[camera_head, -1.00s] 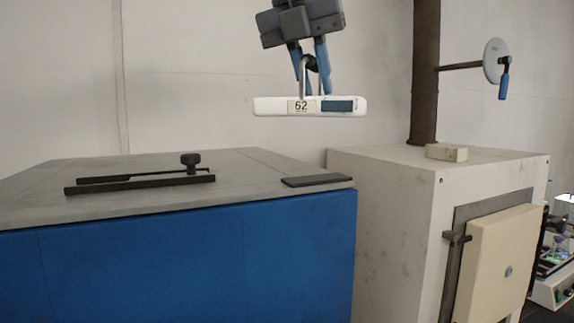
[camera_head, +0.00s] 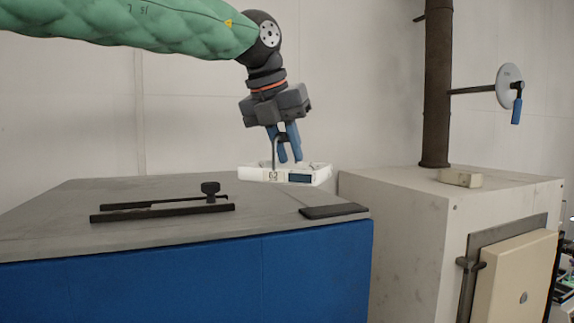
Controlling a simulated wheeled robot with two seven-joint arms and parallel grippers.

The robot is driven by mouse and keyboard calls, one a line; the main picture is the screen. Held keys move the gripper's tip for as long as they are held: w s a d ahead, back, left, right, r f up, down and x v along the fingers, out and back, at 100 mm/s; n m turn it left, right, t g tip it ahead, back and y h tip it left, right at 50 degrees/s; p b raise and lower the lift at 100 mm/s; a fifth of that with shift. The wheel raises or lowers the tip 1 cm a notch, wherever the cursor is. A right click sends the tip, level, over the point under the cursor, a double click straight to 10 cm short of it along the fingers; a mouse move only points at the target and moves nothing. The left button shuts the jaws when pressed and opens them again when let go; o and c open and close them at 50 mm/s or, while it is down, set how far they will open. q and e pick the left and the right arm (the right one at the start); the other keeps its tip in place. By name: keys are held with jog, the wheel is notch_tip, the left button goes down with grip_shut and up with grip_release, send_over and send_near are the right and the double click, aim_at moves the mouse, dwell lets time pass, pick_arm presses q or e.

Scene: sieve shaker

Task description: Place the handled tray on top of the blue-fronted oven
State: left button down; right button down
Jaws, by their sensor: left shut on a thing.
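The handled tray (camera_head: 312,177) is white and shallow, with a "62" label and a dark blue patch on its front. My left gripper (camera_head: 287,157) has blue fingers and is shut on the tray's handle (camera_head: 273,154). The tray looks level and hangs over the back right of the blue-fronted oven's grey top (camera_head: 165,242). I cannot tell whether it touches the top. The oven's blue front (camera_head: 190,285) fills the lower left. My right gripper is not in view.
A black bracket with a knob (camera_head: 165,208) lies on the oven top at left. A flat black pad (camera_head: 333,211) lies near its right front edge. A white furnace (camera_head: 420,210) with a dark pipe (camera_head: 437,90) stands at right, a small pale block (camera_head: 460,178) on top.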

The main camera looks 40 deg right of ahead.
aim_at(289, 171)
pick_arm(q)
jog(key=shift+d+f, duration=0.25)
jog(key=shift+f, duration=0.2)
jog(key=f, duration=0.3)
jog(key=shift+a, duration=0.2)
jog(key=shift+f, duration=0.15)
jog(key=shift+w+d, duration=0.1)
jog(key=shift+b, duration=0.4)
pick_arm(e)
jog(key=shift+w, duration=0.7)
pick_arm(q)
jog(key=shift+f, duration=0.15)
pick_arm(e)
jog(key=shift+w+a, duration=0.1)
pick_arm(q)
jog(key=c, duration=1.3)
grip_release()
jog(key=shift+c, duration=0.2)
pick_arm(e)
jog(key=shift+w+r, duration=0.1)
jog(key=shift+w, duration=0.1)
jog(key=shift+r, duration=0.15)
